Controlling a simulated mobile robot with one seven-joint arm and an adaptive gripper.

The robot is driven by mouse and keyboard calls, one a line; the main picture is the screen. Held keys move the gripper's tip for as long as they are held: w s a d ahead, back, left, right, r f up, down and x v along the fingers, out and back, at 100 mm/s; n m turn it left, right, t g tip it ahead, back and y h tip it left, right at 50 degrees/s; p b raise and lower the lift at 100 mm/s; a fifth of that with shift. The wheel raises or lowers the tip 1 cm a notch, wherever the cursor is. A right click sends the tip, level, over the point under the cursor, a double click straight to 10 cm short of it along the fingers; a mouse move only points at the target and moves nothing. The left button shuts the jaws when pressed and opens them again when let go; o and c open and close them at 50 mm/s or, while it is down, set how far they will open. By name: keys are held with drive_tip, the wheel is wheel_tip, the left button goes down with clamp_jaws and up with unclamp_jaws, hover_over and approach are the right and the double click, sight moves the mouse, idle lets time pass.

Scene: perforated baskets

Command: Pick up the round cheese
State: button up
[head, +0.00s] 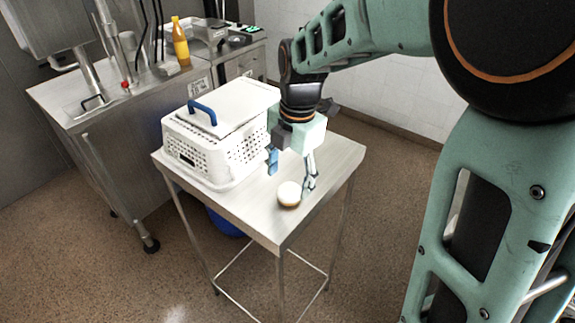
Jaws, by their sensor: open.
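The round cheese (289,193) is a small pale disc with a brownish lower side. It sits on the steel table (336,157) near the table's front right part. My gripper (291,176) points down from above, its two fingers spread apart. One finger is left of and behind the cheese, the other just to the right of it. Nothing shows between the fingers above the cheese. I cannot tell whether the right finger touches the cheese.
A white perforated basket (228,160) with a lid and blue handle (202,112) stands left of my gripper, close to it. A steel counter (70,97) with a yellow bottle (181,42) is behind. The table's right side is clear.

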sight(287, 190)
drive_tip(key=f, duration=0.4)
drive_tip(key=shift+w+a+f, duration=0.15)
drive_tip(key=shift+w+f, duration=0.05)
drive_tip(key=shift+f, duration=0.15)
drive_tip(key=c, duration=1.4)
drive_tip(key=shift+r+p, duration=0.15)
drive_tip(key=shift+p, duration=0.15)
